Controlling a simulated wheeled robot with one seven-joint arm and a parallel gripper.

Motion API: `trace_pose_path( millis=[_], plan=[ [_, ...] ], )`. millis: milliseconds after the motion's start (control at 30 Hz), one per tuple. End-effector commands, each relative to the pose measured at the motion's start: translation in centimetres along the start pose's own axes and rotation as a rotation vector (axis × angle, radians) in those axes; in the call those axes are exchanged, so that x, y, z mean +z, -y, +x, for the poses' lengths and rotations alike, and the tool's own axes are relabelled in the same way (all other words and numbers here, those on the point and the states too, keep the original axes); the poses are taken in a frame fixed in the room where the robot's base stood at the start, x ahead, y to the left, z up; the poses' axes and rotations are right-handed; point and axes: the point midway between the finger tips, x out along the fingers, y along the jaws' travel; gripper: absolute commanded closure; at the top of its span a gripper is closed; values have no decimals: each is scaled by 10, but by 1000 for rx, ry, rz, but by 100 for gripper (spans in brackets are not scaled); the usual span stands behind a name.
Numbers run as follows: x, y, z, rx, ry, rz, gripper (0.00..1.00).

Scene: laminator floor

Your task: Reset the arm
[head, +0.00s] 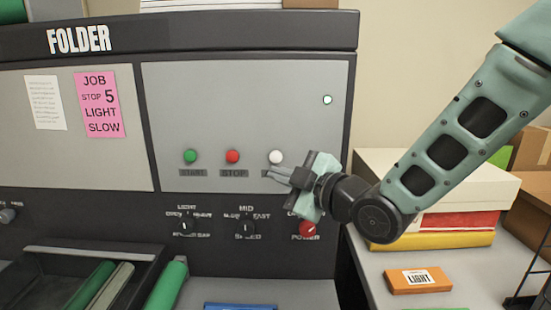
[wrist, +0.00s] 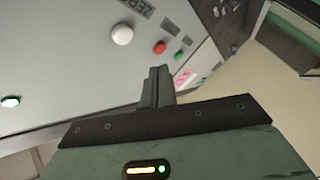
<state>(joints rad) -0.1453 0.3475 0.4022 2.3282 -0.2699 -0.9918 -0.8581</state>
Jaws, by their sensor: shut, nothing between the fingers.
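My gripper (head: 271,175) is shut and empty in front of the grey FOLDER panel (head: 240,90), its fingertips just below the white button (head: 276,157). I cannot tell from the head view whether they touch the panel. In the wrist view the closed fingers (wrist: 158,72) point toward the panel, with the white button (wrist: 122,35) to their upper left and apart from them in the picture. My arm reaches in from the upper right, bent at the wrist.
A red button (head: 232,157) and a green button (head: 190,157) are left of the white one. A red power knob (head: 307,229) is below my gripper, near other dials. Boxes (head: 430,190) and an orange LIGHT pack (head: 418,281) lie on the right table.

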Motion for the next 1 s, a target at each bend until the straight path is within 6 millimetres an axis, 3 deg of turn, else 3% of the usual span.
trace_pose_path(
  millis=[167, 333, 467, 700, 833, 1000],
  plan=[
    [4, 19, -8, -81, 82, 62, 100],
    [18, 66, -43, -265, 329, 238, 100],
    [28, 103, -88, -390, 566, 392, 100],
    [31, 158, -196, -540, 1032, 646, 100],
    [25, 174, -245, -577, 1232, 734, 100],
    [19, 182, -279, -594, 1371, 786, 100]
  ],
)
